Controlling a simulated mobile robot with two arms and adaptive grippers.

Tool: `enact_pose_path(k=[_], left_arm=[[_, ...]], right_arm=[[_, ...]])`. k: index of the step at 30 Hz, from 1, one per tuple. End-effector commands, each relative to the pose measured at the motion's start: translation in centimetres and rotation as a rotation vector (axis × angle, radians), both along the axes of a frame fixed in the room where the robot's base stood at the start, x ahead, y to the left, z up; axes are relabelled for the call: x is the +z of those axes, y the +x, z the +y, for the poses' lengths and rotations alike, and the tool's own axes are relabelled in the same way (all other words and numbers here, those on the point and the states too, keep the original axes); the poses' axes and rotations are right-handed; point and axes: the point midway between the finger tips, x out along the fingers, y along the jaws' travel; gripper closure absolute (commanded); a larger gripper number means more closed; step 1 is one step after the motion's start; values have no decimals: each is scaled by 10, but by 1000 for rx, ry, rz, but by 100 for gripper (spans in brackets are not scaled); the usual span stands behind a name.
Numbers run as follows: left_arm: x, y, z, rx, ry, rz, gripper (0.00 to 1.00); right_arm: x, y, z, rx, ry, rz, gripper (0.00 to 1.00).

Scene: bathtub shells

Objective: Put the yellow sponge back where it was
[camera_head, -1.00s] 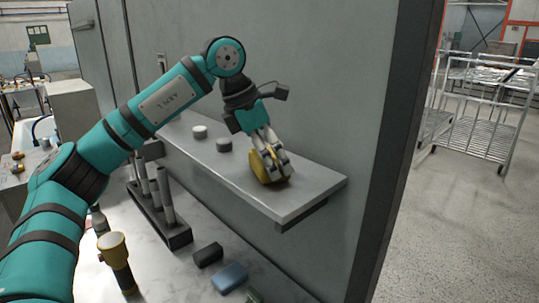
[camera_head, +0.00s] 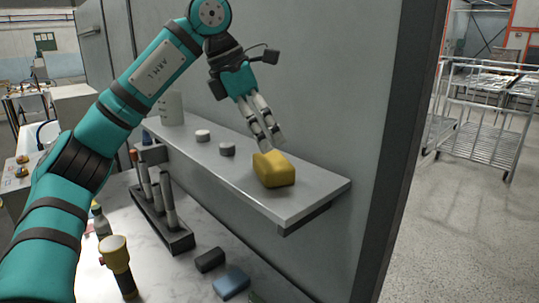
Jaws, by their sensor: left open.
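The yellow sponge (camera_head: 274,170) rests on the grey wall shelf (camera_head: 310,199), near its right end. My left gripper (camera_head: 269,143) is open and empty, with its fingertips just above the sponge's back edge. The sponge is fully in view and no longer between the fingers. My right gripper is not in view.
Two small round pucks, one white (camera_head: 202,136) and one dark (camera_head: 227,149), sit further left on the shelf, with a pale container (camera_head: 171,107) behind. Below are a dark rack (camera_head: 165,228) of tubes, a yellow-topped flashlight (camera_head: 118,265), a black block (camera_head: 209,260) and a blue block (camera_head: 231,283).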

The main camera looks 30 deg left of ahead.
Motion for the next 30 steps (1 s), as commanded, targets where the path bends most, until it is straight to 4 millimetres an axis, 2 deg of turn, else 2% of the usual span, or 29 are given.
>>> enact_pose_path(k=[3,9,30], left_arm=[[22,-6,6,0,-2,-2,0],[42,-12,12,-1,0,-2,0],[44,-13,13,-1,0,0,0]], right_arm=[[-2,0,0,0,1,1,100],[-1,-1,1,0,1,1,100],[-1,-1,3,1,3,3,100]])
